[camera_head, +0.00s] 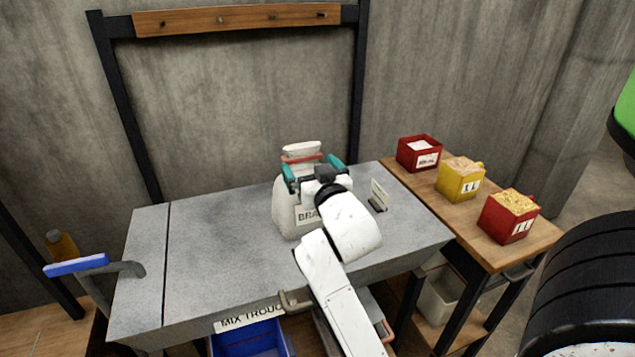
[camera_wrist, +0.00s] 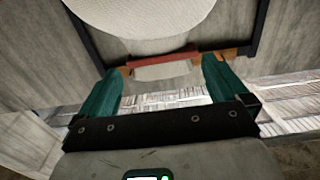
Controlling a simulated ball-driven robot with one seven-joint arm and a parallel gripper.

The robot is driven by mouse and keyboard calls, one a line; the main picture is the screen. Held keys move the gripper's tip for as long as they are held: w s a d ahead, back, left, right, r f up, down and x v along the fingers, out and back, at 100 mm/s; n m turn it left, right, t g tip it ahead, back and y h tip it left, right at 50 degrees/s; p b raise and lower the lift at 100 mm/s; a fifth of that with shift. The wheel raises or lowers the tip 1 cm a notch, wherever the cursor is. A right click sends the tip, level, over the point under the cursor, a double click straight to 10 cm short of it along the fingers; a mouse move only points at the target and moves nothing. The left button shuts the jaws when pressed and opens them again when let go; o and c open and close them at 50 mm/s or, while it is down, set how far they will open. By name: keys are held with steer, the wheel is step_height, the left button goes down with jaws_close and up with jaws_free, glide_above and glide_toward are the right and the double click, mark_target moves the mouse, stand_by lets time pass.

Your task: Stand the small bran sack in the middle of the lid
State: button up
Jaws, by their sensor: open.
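The small bran sack (camera_head: 284,210) is off-white, with a red tie (camera_head: 303,158) at its neck and a partly covered "BRAN" label. It stands upright on the grey mix trough lid (camera_head: 215,255), around its middle from left to right. My gripper (camera_head: 312,169) is at the sack's neck with its teal fingers apart, one on each side. In the wrist view my gripper (camera_wrist: 160,88) is open, and the sack's top (camera_wrist: 162,72) shows between the fingertips with gaps on both sides. The sack body (camera_wrist: 150,20) fills the upper part there. My arm hides the sack's lower right.
A small card on a dark stand (camera_head: 379,196) is on the lid, right of the sack. A wooden side table (camera_head: 462,215) at right holds red (camera_head: 418,153) and yellow (camera_head: 460,180) grain boxes and another red box (camera_head: 508,216). A blue-gripped handle (camera_head: 77,265) is at left. The lid's left part is clear.

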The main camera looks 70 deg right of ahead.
steer(key=shift+b+v, duration=0.4)
steer(key=shift+v, duration=1.85)
